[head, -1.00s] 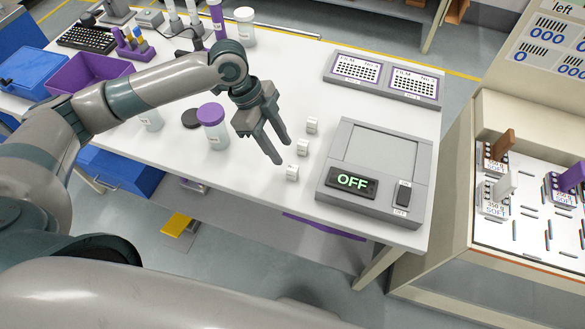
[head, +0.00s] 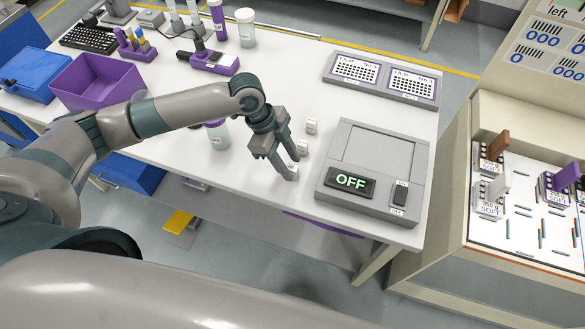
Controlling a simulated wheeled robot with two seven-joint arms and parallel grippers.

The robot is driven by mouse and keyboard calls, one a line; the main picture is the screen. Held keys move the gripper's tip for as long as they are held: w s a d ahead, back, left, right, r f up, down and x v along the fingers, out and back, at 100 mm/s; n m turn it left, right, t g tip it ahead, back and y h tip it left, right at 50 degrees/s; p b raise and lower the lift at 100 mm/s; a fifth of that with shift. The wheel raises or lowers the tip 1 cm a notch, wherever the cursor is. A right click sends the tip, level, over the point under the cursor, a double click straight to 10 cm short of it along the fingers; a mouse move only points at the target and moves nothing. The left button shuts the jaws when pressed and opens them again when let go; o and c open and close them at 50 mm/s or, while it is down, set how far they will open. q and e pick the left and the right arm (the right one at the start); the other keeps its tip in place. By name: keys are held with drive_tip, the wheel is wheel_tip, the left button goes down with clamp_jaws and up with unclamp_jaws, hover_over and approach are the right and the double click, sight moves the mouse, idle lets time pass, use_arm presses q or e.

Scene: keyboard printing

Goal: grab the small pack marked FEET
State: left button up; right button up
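Several small white packs stand in a short row on the white table, left of the grey device. The far pack (head: 311,126) and the middle pack (head: 302,147) show beside the fingers. The near pack (head: 294,170) is partly hidden by a fingertip. Their markings are too small to read, so I cannot tell which says FEET. My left gripper (head: 295,168) is open and points down, with its fingertips around or just beside the near pack. I cannot tell whether they touch it. My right gripper is not in view.
The grey device (head: 384,153) with a green OFF display stands close right of the packs. A purple-lidded jar (head: 218,136) is partly behind my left arm. A purple bin (head: 97,82) stands at the left. The two-panel plate (head: 381,78) lies at the back right.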

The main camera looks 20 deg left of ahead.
use_arm(q)
drive_tip(key=shift+x, duration=1.25)
clamp_jaws()
